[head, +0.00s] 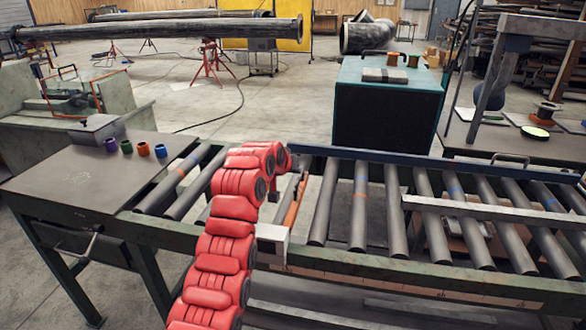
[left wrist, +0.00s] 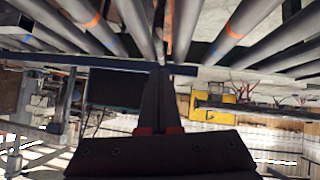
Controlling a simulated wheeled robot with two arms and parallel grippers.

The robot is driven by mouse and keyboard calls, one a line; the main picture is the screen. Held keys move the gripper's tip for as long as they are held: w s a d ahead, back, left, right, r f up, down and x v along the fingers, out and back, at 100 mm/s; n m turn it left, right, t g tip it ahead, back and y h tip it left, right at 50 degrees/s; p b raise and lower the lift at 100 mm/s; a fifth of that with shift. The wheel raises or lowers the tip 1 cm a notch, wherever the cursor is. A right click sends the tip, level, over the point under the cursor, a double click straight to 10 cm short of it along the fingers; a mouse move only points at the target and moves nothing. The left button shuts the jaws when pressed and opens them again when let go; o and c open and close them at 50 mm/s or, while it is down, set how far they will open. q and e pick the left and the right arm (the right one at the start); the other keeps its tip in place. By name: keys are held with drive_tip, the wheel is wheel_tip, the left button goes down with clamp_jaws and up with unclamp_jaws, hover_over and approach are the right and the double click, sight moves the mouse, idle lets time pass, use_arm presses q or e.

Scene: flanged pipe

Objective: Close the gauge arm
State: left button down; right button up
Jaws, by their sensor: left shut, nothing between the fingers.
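A narrow orange bar (head: 295,206), which looks like the gauge arm, lies between two rollers, just right of my red left arm. A light box (head: 272,240) stands at its near end on the front rail. In the left wrist view an orange strip (left wrist: 169,30) shows beyond the fingertips, probably the same bar. My left gripper (left wrist: 162,72) is shut and empty, its dark fingers together, near the blue rail; I cannot tell whether it touches anything. In the head view the gripper is mostly hidden behind the red arm. My right gripper is not in view.
The roller conveyor has a blue back rail (head: 400,163) and a loose-looking metal bar (head: 490,208) across its rollers. A side table (head: 75,178) at left holds several coloured rings. A teal cabinet (head: 388,110) stands behind. Floor between them is open.

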use_arm(q)
drive_tip(key=shift+w+d+f, duration=0.2)
drive_tip(key=shift+w+f, duration=0.35)
drive_tip(key=shift+f, duration=0.25)
drive_tip(key=shift+f, duration=0.1)
